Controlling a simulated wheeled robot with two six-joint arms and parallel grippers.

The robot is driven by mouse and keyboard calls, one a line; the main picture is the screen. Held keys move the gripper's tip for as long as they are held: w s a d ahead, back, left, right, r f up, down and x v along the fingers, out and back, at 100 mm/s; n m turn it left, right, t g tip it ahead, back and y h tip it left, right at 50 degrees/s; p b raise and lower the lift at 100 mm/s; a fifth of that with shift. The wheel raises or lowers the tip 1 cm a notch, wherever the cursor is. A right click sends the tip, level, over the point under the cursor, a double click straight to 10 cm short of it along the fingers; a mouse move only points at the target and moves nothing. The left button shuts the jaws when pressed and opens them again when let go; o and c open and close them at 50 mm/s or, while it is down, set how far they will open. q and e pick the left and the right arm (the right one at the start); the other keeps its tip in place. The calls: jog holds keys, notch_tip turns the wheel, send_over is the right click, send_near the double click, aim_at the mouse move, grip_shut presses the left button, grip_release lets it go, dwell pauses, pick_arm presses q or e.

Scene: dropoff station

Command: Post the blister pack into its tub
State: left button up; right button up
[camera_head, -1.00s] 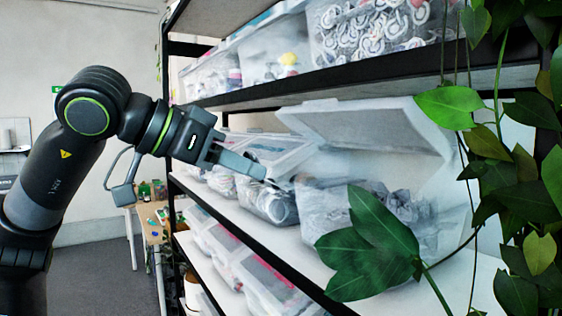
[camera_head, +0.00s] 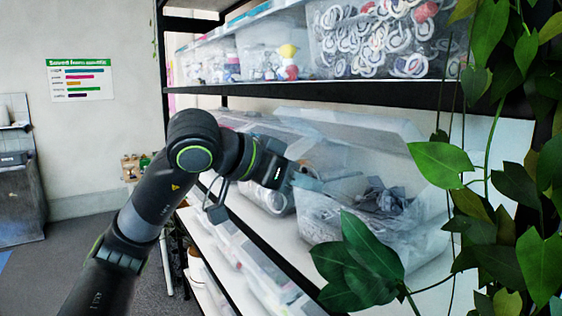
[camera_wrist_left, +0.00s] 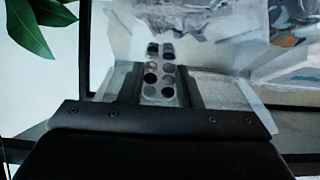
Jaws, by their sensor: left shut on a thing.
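My left gripper (camera_head: 318,182) reaches in from the left to the front rim of an open clear tub (camera_head: 322,217) on the middle shelf. The tub's lid (camera_head: 345,124) is raised at the back, and a heap of grey packs (camera_head: 382,198) lies inside. In the left wrist view, my left gripper (camera_wrist_left: 157,84) is shut on a silver blister pack (camera_wrist_left: 160,75) with dark round pockets, which sticks out ahead of the fingers. The tub (camera_wrist_left: 197,24) is ahead of it there. In the head view I cannot make out the pack clearly. My right gripper is not in view.
Another clear tub (camera_head: 265,195) stands left of the open one. The upper shelf's black edge (camera_head: 350,95) runs above, with filled bins on it. Leafy vines (camera_head: 360,262) hang at the right and overlap the tub's front. More bins sit on the lower shelf (camera_head: 240,262).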

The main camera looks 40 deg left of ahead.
pick_arm(q)
jog(key=w, duration=0.2)
jog(key=w+d+p, duration=0.2)
jog(key=w, duration=0.1)
jog(key=shift+w+d+f, duration=0.25)
jog(key=shift+w+f, duration=0.05)
jog(key=w+d, duration=0.2)
jog(key=w, duration=0.4)
jog(key=shift+w+d+f+b, duration=0.3)
jog(key=shift+d+f+b, duration=0.05)
jog(key=shift+b, duration=0.05)
jog(key=o, duration=1)
